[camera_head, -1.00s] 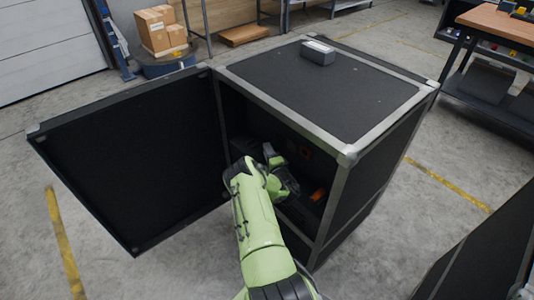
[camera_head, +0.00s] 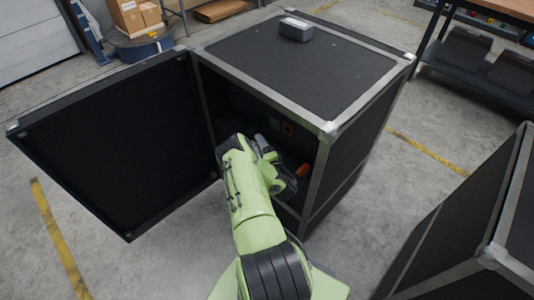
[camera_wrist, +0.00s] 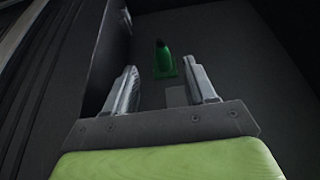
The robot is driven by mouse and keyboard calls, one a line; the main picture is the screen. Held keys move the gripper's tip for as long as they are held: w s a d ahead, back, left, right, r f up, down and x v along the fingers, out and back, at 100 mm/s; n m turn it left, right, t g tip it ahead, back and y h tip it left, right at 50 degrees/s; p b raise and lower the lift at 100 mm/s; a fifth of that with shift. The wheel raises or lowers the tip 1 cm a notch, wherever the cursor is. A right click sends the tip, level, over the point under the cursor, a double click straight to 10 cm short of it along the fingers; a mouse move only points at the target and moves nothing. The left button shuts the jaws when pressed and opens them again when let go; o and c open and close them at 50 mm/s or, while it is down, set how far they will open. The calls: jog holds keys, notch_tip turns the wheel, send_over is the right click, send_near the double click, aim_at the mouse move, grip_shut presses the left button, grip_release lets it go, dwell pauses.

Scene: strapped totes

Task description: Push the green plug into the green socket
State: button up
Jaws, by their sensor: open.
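A green piece (camera_wrist: 164,62) with a darker upper end and a wider, brighter base shows in the wrist view against a dark grey surface. I take it for the green plug; I cannot make out a separate green socket. My gripper (camera_wrist: 158,74) is open, its two fingers apart. In the picture, the green piece lies between and just beyond the fingertips, with no visible contact. In the head view my arm reaches into the open black case (camera_head: 300,68), and the fingers and the green piece cannot be made out there.
The case's door (camera_head: 115,140) stands open to the left. Inside the case are an orange part (camera_head: 303,170) and a dark red-orange square (camera_head: 289,129). A grey box (camera_head: 296,30) lies on top. Another black case (camera_head: 465,220) stands at the right. Floor is clear between them.

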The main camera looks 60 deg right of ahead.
jog(key=p+v, duration=0.7)
jog(key=shift+s+a, duration=0.1)
dwell(0.5)
